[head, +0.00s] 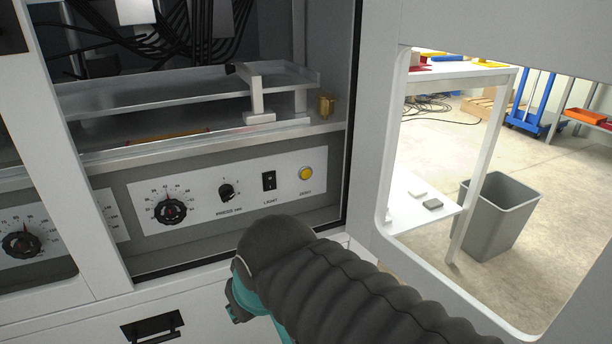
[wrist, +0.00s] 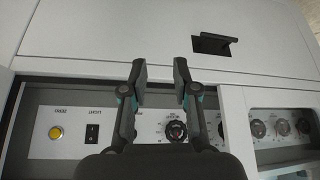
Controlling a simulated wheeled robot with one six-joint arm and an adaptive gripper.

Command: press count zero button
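The zero button is a round yellow button (head: 306,173) at the right end of a white control panel (head: 285,208). Its label appears to read ZERO. In the wrist view, where the panel appears upside down, the yellow button (wrist: 56,133) is at the far left. My gripper (wrist: 160,68) is open, with a gap between its two dark fingers and nothing between them. In the wrist view the fingers lie to the right of the button, over the panel and the white surface beyond. In the head view my arm's dark sleeve is in front, and the fingers cannot be made out.
A black light switch (head: 269,180), a small knob (head: 226,191) and a large dial (head: 170,211) share the panel. A metal tray (head: 150,97) is above it. A white door panel with a window (head: 375,190) stands at right. A drawer handle (head: 152,326) sits below.

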